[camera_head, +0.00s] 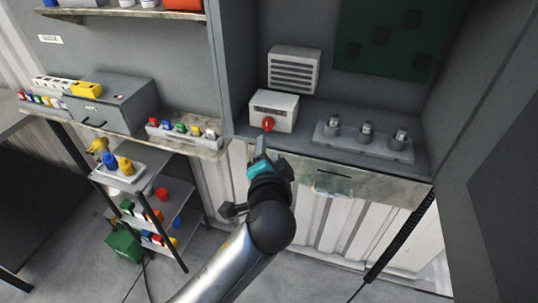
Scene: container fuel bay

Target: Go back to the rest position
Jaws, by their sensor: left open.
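My left gripper (262,150) is raised in front of the cabinet shelf, on a silver arm with a black wrist and a teal band. It is open, and nothing shows between its fingers. Its tip is just below and in front of a white box (274,111) with a red knob (268,124); a small gap seems to lie between tip and knob, but I cannot tell the depth. My right gripper is not in view.
Several metal fittings stand on a tray (364,143) to the right. On the left are a bench with a grey case (113,103), a strip of coloured pieces (184,133) and a low rack (176,203). Floor shows below.

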